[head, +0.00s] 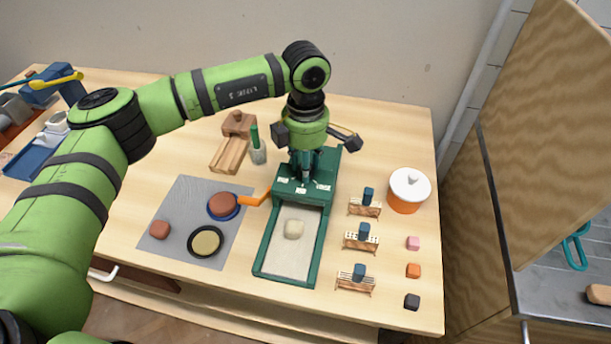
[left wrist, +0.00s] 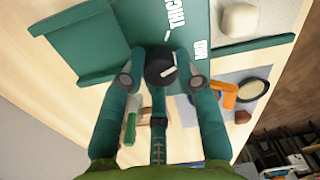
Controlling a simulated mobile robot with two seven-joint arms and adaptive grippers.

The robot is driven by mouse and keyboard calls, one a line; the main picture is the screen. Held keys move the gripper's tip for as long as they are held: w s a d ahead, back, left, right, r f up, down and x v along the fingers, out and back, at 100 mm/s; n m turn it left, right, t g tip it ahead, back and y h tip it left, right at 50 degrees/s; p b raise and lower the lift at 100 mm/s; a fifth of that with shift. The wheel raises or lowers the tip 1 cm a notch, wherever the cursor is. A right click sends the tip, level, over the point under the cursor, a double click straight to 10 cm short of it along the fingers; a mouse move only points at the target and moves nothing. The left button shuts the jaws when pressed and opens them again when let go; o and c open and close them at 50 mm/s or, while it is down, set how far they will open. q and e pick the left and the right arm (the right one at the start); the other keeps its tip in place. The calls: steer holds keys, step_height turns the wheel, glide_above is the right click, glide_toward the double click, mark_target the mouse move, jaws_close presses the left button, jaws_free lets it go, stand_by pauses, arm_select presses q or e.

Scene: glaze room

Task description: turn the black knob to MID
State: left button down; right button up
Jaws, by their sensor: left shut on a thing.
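The black knob (left wrist: 159,62) sits on top of the green slab machine (head: 266,246) and shows in the left wrist view between my fingers. It has a white line on its lower right side, slanting roughly toward the MID label (left wrist: 201,50). The THICK label (left wrist: 176,16) is further up, and another label is mostly covered by a finger. My left gripper (head: 305,177) points down at the machine's head and is shut on the knob; it also shows in the left wrist view (left wrist: 162,75). In the head view the gripper hides the knob. My right gripper is not in view.
A pale clay lump (head: 294,229) lies on the machine's bed. A grey mat (head: 178,222) with round items and an orange-handled tool is left of it. Stamps on small racks (head: 355,285), coloured cubes and an orange lidded pot (head: 407,196) stand right. A wooden panel rises beyond the table.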

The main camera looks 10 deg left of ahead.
arm_select(q)
steer(key=m+b, duration=0.2)
steer(key=b, duration=0.1)
steer(key=shift+f+m, duration=0.25)
steer(key=shift+m, duration=0.15)
steer(key=shift+r+m+b, duration=0.15)
steer(key=shift+m+b, duration=0.4)
steer(key=shift+m, duration=0.15)
steer(key=c, duration=0.9)
jaws_free()
steer(key=shift+r, duration=0.1)
